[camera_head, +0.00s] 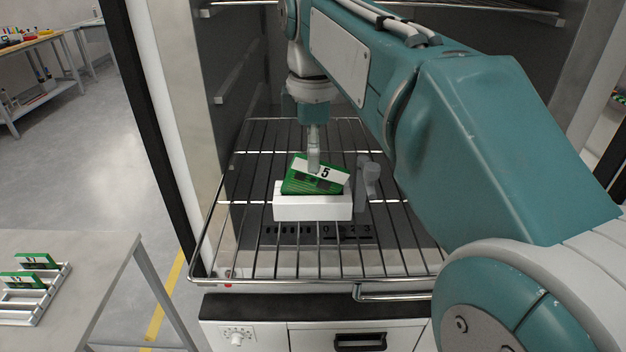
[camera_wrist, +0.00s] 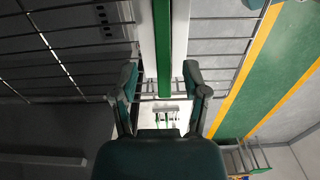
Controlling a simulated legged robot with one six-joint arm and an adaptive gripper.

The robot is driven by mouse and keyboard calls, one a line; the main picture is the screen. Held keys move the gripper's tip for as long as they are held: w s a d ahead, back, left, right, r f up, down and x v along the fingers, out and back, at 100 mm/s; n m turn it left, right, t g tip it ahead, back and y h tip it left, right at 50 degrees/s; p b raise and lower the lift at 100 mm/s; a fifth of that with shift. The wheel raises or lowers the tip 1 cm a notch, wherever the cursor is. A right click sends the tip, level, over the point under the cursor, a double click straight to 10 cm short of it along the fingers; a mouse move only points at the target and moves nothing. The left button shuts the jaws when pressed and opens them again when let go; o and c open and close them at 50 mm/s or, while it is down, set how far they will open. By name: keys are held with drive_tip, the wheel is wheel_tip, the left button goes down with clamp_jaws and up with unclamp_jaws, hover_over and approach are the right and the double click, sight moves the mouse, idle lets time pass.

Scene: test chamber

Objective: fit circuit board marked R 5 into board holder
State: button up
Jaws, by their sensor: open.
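A green circuit board (camera_head: 300,186) with a white top strip stands tilted in a white block (camera_head: 312,208) on the wire shelf. The strip shows a black 5; my gripper hides what is left of it. In the wrist view the board is a narrow green strip (camera_wrist: 163,45) along the white block (camera_wrist: 180,50). My gripper (camera_head: 314,166) is at the board's top edge. In the wrist view my gripper (camera_wrist: 161,80) is open, a finger on each side of the strip's end; contact is unclear. A light slotted holder (camera_head: 42,300) on the left table carries two green boards (camera_head: 38,261).
The wire shelf (camera_head: 260,262) is inside an open chamber with dark walls. A grey fixture (camera_head: 369,180) stands just right of the block. The left table (camera_head: 95,265) has bare room beside the holder. A workbench (camera_head: 35,85) is far left.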

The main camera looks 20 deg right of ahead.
sight(314, 182)
wheel_tip(314, 182, down, 3)
drive_tip(key=shift+s+f, duration=0.15)
drive_tip(key=shift+f, duration=0.05)
clamp_jaws()
idle(0.3)
